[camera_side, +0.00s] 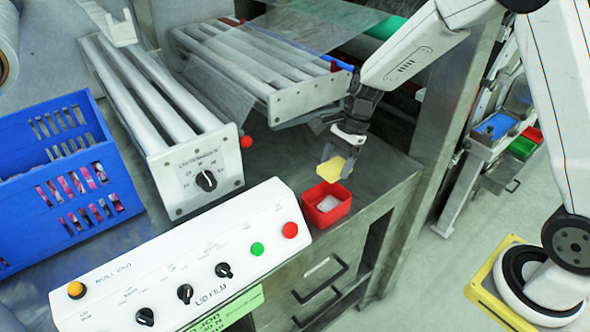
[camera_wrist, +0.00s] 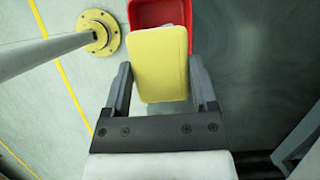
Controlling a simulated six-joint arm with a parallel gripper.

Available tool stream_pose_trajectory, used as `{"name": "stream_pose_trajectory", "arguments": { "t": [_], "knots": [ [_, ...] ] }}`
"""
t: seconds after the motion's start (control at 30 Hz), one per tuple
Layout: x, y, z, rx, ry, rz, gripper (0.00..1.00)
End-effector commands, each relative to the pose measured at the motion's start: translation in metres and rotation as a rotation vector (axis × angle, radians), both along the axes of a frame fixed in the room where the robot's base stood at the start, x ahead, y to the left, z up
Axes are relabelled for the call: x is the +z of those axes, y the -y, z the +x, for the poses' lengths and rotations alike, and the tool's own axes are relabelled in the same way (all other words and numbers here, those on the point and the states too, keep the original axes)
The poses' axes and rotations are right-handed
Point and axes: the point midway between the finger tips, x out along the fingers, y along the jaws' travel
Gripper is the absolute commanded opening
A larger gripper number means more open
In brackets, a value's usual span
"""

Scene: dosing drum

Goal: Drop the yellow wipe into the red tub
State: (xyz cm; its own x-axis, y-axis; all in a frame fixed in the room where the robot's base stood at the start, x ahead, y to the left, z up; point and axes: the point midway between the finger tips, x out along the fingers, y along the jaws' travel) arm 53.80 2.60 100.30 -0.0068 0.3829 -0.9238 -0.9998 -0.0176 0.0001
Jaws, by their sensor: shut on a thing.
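The yellow wipe (camera_side: 331,169) is in my gripper (camera_side: 339,166), held by its edge above the bench top. In the wrist view the wipe (camera_wrist: 159,66) lies between the two dark fingers of my gripper (camera_wrist: 160,80) and reaches forward over part of the red tub. The red tub (camera_side: 326,216) stands on the bench in the side view, just below and in front of the wipe, with something pale inside it. In the wrist view the tub (camera_wrist: 160,12) shows at the top, partly hidden by the wipe.
A white control panel (camera_side: 180,262) with knobs and buttons lies left of the tub. A roller unit with a dial (camera_side: 206,181) stands behind it, and a blue crate (camera_side: 60,180) is at the far left. Bare bench top (camera_side: 385,172) lies right of the gripper.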

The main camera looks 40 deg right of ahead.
Motion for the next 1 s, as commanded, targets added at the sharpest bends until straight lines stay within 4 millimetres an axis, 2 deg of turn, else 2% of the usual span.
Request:
{"name": "stream_pose_trajectory", "arguments": {
  "t": [0.2, 0.53, 0.57, 0.63, 1.0],
  "knots": [
    [-0.0117, 0.0001, -0.0005, 0.001, -0.001, -0.001, 0.28],
    [-0.0138, 0.0002, -0.0003, 0.0, 0.0, -0.001, 0.28],
    [-0.0138, 0.0001, -0.0003, 0.0, 0.0, -0.001, 0.78],
    [-0.0138, 0.0001, -0.0003, 0.0, -0.001, -0.001, 1.0],
    [-0.0105, 0.0014, 0.0, 0.001, 0.001, -0.001, 1.0]
  ]
}}
